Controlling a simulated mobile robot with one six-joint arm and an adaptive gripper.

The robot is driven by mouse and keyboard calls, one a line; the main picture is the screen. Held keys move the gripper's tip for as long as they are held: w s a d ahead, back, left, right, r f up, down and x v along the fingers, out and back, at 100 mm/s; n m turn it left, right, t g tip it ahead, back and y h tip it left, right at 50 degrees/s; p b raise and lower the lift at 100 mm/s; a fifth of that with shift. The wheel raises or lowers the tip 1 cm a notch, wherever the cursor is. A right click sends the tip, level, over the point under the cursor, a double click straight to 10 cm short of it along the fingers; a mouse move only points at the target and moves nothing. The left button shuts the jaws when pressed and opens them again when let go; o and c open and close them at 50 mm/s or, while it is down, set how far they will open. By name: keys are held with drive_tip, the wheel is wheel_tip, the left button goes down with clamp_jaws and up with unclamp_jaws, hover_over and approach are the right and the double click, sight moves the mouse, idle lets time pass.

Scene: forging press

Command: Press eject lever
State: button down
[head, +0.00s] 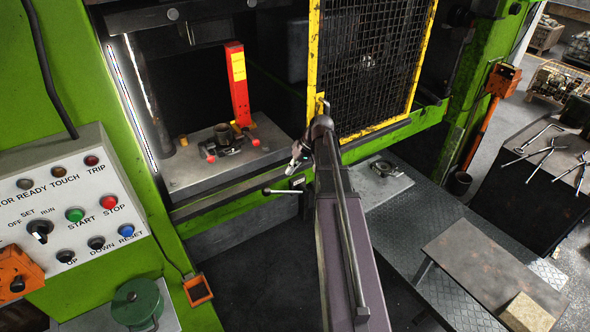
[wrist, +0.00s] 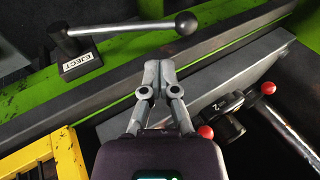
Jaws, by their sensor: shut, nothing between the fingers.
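The eject lever (wrist: 125,30) is a grey metal rod with a dark round knob (wrist: 186,22) at its right end in the wrist view. Its pivot block carries an EJECT label (wrist: 82,63) and sits on the green press frame. In the head view the lever (head: 283,191) sticks out to the left from the frame's front, below the die bed. My gripper (wrist: 159,68) is shut and empty, its fingertips together. In the wrist view it is apart from the lever, with the knob up and to the right of the tips. In the head view my gripper (head: 298,155) is above the lever.
The yellow mesh guard (head: 368,65) stands close right of my gripper. A die with red-knobbed clamps (head: 228,140) and a red upright block (head: 238,85) sit on the grey bed (head: 190,172). A control panel (head: 70,210) is at left.

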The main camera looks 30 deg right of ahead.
sight(279, 192)
drive_tip(key=shift+b+x, duration=3.2)
drive_tip(key=shift+x, duration=0.9)
drive_tip(key=shift+h, duration=0.8)
drive_tip(key=a+f+b, duration=0.2)
drive_tip(key=f, duration=0.1)
drive_tip(key=shift+a+f, duration=0.15)
drive_tip(key=shift+f, duration=0.15)
drive_tip(key=shift+r, duration=0.25)
drive_tip(key=a+p+v, duration=0.1)
drive_tip(key=p+v, duration=1.2)
drive_tip(key=shift+a+r, duration=0.2)
drive_tip(key=shift+r, duration=0.3)
